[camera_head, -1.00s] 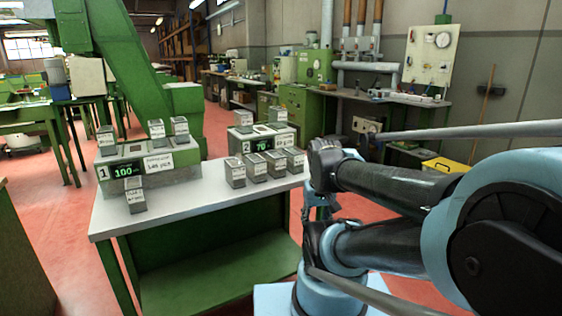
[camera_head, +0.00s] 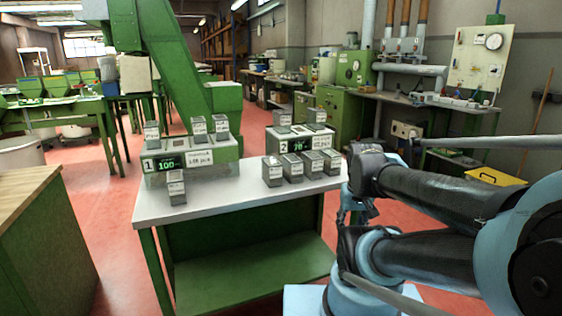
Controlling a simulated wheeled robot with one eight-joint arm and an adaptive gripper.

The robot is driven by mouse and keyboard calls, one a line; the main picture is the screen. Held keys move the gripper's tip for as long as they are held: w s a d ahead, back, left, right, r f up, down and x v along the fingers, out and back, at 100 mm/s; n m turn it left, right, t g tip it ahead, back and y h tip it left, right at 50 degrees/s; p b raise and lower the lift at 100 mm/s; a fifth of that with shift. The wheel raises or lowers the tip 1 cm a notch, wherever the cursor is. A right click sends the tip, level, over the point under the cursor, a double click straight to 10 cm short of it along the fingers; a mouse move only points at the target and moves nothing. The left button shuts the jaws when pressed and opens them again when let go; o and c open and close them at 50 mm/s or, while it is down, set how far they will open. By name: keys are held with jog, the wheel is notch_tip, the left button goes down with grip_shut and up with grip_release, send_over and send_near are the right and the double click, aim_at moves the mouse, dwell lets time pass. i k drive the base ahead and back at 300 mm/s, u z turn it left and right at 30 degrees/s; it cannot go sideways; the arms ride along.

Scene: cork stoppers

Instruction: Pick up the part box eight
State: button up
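Several small grey part boxes with white labels stand on a white-topped green table. Two are on top of the left scale marked 1, at its left (camera_head: 152,134) and right (camera_head: 221,127), with another (camera_head: 199,129) between them. One box (camera_head: 176,187) stands in front of that scale. A row of boxes (camera_head: 292,168) stands before the scale marked 2, and more (camera_head: 317,118) sit on it. The labels are too small to read, so I cannot tell which is box eight. My gripper (camera_head: 352,212) hangs below my folded arm's wrist, right of the table and apart from the boxes; its fingers are unclear.
The white tabletop (camera_head: 230,205) has bare room at its front. A wood-topped green cabinet (camera_head: 45,235) stands at the left, with red floor (camera_head: 115,220) between. A green conveyor (camera_head: 170,75) rises behind the table. A yellow-lidded bin (camera_head: 495,177) is at the right.

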aim_at(314, 163)
jog(key=z, duration=0.3)
jog(key=k, duration=0.5)
jog(key=z, duration=0.55)
